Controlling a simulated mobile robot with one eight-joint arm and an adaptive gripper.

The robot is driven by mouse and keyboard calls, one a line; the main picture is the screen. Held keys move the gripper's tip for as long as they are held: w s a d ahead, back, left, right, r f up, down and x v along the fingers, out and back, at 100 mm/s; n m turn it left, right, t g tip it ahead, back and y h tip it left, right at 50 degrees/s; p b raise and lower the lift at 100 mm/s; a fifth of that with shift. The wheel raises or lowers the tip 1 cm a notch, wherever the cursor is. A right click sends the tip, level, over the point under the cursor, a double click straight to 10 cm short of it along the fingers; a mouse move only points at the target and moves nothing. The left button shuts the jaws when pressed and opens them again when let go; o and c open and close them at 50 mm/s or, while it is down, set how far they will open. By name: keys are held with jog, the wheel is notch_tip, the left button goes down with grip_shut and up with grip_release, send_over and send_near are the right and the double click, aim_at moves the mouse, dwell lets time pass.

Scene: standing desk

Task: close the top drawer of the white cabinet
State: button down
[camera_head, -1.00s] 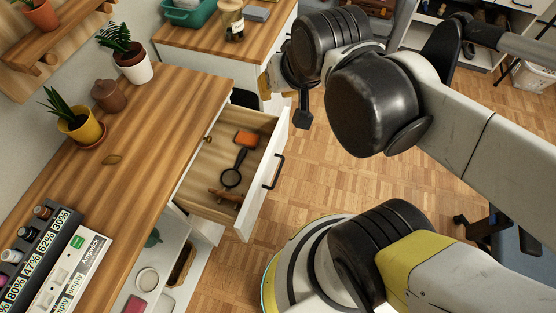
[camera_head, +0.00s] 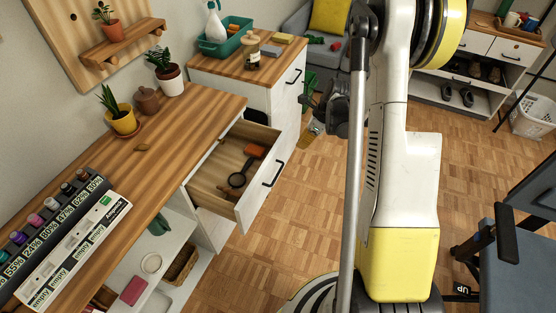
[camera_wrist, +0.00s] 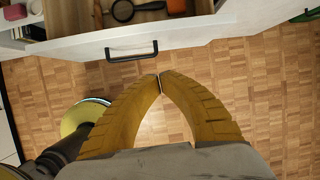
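The top drawer (camera_head: 248,205) of the white cabinet under the wooden desktop stands pulled out, with a white front and a dark bar handle (camera_head: 274,174). The handle also shows in the wrist view (camera_wrist: 131,52). Inside lie a magnifying glass (camera_head: 238,180), an orange item (camera_head: 254,151) and a brown wooden piece. My gripper (camera_head: 309,134) is to the right of the drawer, on its outer side. In the wrist view its two yellow fingers (camera_wrist: 160,82) meet at the tips with nothing between them, apart from the drawer front and near its handle.
The desktop (camera_head: 185,135) holds potted plants and a bottle rack. A second white cabinet (camera_head: 285,105) with a wooden top stands behind the drawer. Open shelves (camera_head: 165,235) lie below the desk at left. A grey-blue chair (camera_head: 520,250) is at right. Wooden floor is clear in front.

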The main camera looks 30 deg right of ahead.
jog(key=shift+m, duration=0.4)
jog(key=b+x, duration=0.1)
jog(key=x, duration=0.3)
jog(key=a+b+x, duration=0.1)
jog(key=b+x, duration=0.1)
jog(key=x, duration=0.2)
jog(key=w+b+x, duration=0.1)
jog(key=b+x, duration=0.1)
jog(key=x, duration=0.2)
jog(key=shift+w+a+r, duration=0.1)
jog(key=shift+w+a, duration=0.05)
jog(key=shift+a, duration=0.05)
jog(key=shift+w+a+r+b, duration=0.1)
jog(key=shift+w+a+b, duration=0.1)
jog(key=shift+w+b, duration=0.15)
jog(key=shift+w, duration=0.1)
